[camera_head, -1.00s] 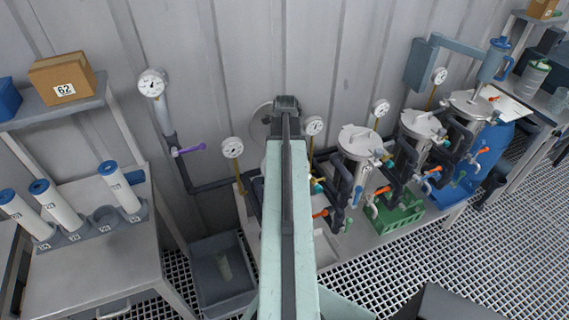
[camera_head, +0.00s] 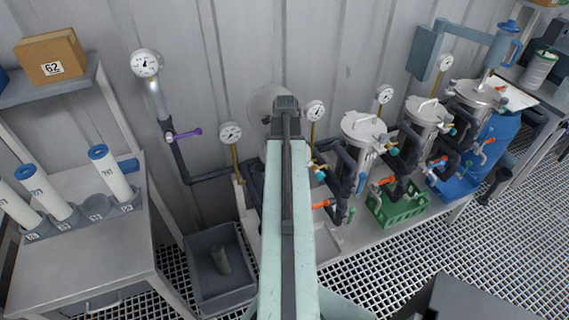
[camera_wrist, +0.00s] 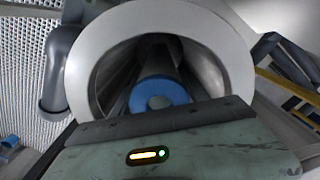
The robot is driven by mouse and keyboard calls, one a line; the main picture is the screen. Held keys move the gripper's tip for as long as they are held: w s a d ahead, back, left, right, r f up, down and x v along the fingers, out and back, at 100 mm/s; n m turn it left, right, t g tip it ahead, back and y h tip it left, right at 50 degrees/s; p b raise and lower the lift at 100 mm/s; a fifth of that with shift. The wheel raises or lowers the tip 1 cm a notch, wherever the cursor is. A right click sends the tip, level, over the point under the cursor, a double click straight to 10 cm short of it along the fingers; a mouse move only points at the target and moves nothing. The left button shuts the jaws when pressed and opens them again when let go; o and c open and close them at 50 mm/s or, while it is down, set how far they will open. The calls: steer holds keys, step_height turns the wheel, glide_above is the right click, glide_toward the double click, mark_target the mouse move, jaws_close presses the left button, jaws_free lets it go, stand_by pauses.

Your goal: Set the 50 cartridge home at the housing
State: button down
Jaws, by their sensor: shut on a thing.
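In the wrist view, the open housing (camera_wrist: 85,75) shows as a wide pale round mouth with a dark inside. A cartridge (camera_wrist: 163,82) with a blue ring-shaped end cap is within that mouth, in line with my gripper (camera_wrist: 162,100). My gripper is shut on this cartridge at the mouth; the fingertips are hard to make out in the dark. The cartridge's number and its lower end are hidden. In the head view, my arm covers the gripper, the cartridge and most of the housing; a round grey lid (camera_head: 268,100) shows behind the arm.
Closed steel vessels (camera_head: 364,135) with pipes and gauges stand to the right. A green crate (camera_head: 398,212) is below them. A cartridge rack (camera_head: 124,206) with white cartridges and one empty socket (camera_head: 97,207) is at left. A grey bin (camera_head: 220,285) stands between.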

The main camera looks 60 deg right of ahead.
steer(key=shift+f, duration=0.5)
steer(key=shift+f+b, duration=0.2)
steer(key=shift+b, duration=0.2)
steer(key=shift+c, duration=2.4)
jaws_free()
steer(key=shift+r, duration=0.1)
step_height(320, 180, up, 8)
steer(key=p, duration=0.7)
steer(key=shift+p, duration=0.4)
steer(key=shift+f, duration=0.2)
